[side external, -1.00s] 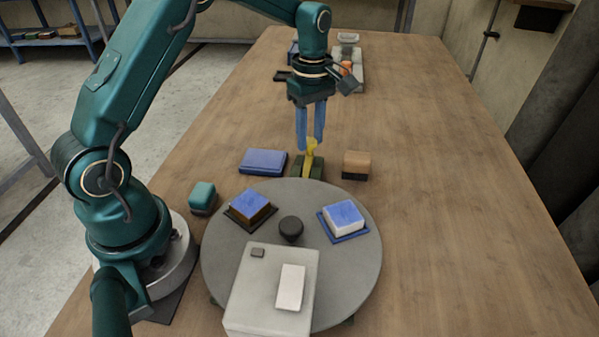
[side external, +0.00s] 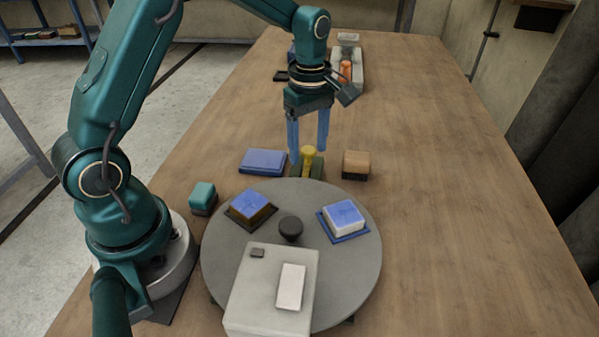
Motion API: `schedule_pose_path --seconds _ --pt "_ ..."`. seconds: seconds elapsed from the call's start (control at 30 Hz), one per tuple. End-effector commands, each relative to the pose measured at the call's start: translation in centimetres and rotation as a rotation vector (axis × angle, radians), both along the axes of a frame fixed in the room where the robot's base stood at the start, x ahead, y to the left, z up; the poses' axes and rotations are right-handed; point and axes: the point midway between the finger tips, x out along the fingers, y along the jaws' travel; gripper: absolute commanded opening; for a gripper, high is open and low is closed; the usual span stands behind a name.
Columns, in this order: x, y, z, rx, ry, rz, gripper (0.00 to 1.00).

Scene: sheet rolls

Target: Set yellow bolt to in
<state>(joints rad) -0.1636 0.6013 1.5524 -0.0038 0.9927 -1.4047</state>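The yellow bolt (side external: 309,161) stands on a dark green base (side external: 296,171) just behind the grey round table, with its rounded knob on top. My gripper (side external: 308,152) points down at the bolt. Its two blue fingers are spread apart, one to the left of the knob and one to the right. I see gaps between the fingers and the knob, so nothing appears held. The bolt's lower part and its slot are too small to make out clearly.
The grey round table (side external: 345,270) carries two blue-topped blocks, a dark knob (side external: 290,228) and a pale box (side external: 260,312). A blue block (side external: 263,161) lies left of the bolt, a wood-topped block (side external: 356,165) right. The wooden bench is clear at right.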

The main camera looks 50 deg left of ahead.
Motion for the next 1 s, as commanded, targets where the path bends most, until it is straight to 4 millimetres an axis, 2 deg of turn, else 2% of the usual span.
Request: schedule_pose_path --seconds 0.27,0.7,1.0 --pt "0.1 0.1 0.1 0.003 -0.003 0.000 0.67" --pt "0.1 0.1 4.8 0.002 -0.005 0.000 0.67" --pt "0.1 0.1 5.1 0.002 -0.002 0.000 0.67"
